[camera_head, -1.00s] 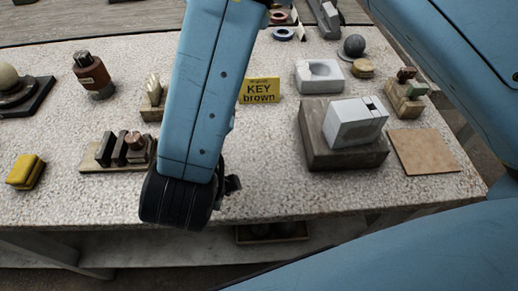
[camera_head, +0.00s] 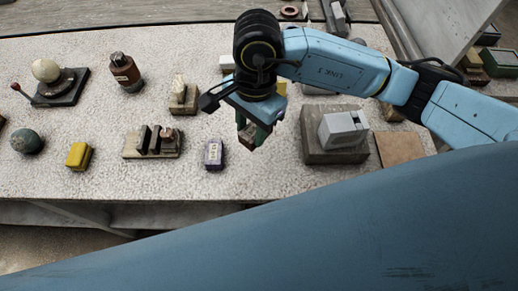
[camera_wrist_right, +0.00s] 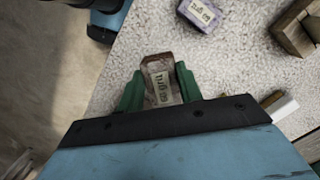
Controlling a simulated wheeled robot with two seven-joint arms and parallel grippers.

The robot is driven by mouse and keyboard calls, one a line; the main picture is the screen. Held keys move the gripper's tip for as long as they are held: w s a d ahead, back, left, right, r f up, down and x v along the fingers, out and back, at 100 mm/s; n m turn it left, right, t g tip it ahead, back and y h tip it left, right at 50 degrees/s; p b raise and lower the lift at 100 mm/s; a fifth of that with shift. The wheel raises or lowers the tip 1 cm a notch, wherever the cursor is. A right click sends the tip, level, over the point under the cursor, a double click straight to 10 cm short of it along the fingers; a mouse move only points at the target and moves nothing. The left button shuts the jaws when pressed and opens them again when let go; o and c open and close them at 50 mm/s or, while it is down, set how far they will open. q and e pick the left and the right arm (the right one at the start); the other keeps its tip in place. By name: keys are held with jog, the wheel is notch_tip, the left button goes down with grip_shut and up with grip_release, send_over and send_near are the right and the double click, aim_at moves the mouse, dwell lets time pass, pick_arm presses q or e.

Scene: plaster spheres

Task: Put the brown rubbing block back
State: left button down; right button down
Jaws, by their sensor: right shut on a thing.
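My right gripper (camera_head: 252,132) is shut on a brown block (camera_head: 246,138), held above the table behind and right of a purple block. In the right wrist view, the brown block (camera_wrist_right: 158,82) with a pale label sits between the green fingers of this gripper (camera_wrist_right: 160,92). A wooden rack (camera_head: 152,143) with dark uprights and a brownish piece stands on the table to the left. The yellow key sign (camera_head: 280,88) is mostly hidden behind my right arm. My left gripper is not in view.
The purple labelled block (camera_head: 213,153) and a yellow block (camera_head: 78,155) lie near the front edge. A grey slab (camera_head: 336,150) with a pale block on it and a tan tile (camera_head: 398,148) are to the right. The table is bare between the purple block and slab.

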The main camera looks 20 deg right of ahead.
jog(key=shift+d+f, duration=0.15)
jog(key=shift+d, duration=0.15)
notch_tip(320, 180, down, 10)
jog(key=shift+r, duration=0.1)
jog(key=c, duration=0.9)
grip_release()
jog(key=shift+c, duration=0.2)
jog(key=r, duration=0.4)
jog(key=d+r, duration=0.1)
jog(key=r, duration=0.7)
jog(key=shift+w+d, duration=0.3)
jog(key=shift+w, duration=0.1)
